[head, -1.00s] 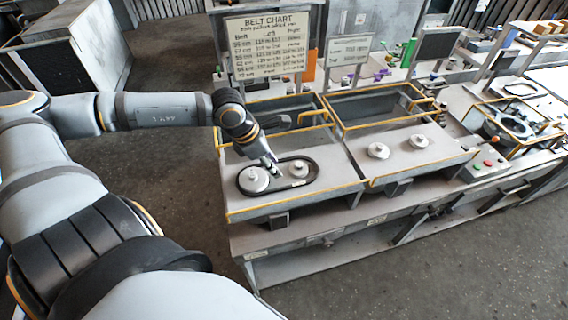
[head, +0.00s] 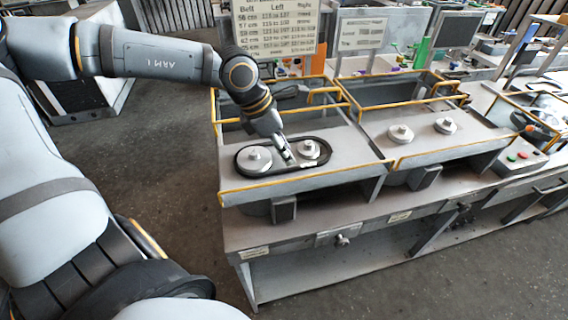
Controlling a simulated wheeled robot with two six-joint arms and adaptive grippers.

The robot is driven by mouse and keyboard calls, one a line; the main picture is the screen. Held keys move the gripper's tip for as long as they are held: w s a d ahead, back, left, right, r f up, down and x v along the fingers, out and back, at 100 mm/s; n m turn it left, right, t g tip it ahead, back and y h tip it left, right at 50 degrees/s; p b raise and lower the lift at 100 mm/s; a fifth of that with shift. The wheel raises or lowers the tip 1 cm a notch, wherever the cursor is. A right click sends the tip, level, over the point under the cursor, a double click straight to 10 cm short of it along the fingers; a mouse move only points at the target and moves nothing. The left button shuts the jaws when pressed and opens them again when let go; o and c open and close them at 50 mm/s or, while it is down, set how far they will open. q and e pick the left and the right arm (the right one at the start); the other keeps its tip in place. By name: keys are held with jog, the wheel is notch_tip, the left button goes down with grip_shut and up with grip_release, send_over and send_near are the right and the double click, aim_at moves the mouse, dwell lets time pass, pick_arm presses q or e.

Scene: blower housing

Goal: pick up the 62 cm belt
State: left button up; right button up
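A black belt (head: 283,171) lies as a loop around two pale round pulleys, the left pulley (head: 254,158) and the right pulley (head: 309,149), on the left grey housing. I cannot read its length from the belt itself. My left gripper (head: 288,160) points down between the two pulleys, at or just above the belt loop. Its fingertips are too small to tell whether they are open or touching the belt. My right gripper is not in view. A belt chart (head: 276,28) stands behind the housing, with a row for 62 cm too small to read surely.
A second housing to the right carries two bare pulleys (head: 401,133) (head: 446,125). Yellow-edged open bins (head: 395,88) stand behind both housings. A button box (head: 520,157) with red and green buttons sits at the right. The dark floor in front is clear.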

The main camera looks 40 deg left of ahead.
aim_at(295, 170)
pick_arm(q)
jog(key=shift+f+p, duration=0.2)
jog(key=shift+p, duration=0.1)
jog(key=x, duration=0.2)
jog(key=p+x, duration=0.1)
jog(key=x, duration=0.1)
jog(key=shift+a+f, duration=0.2)
jog(key=shift+f, duration=0.1)
jog(key=shift+w+d+f, duration=0.1)
jog(key=shift+c, duration=0.7)
grip_shut()
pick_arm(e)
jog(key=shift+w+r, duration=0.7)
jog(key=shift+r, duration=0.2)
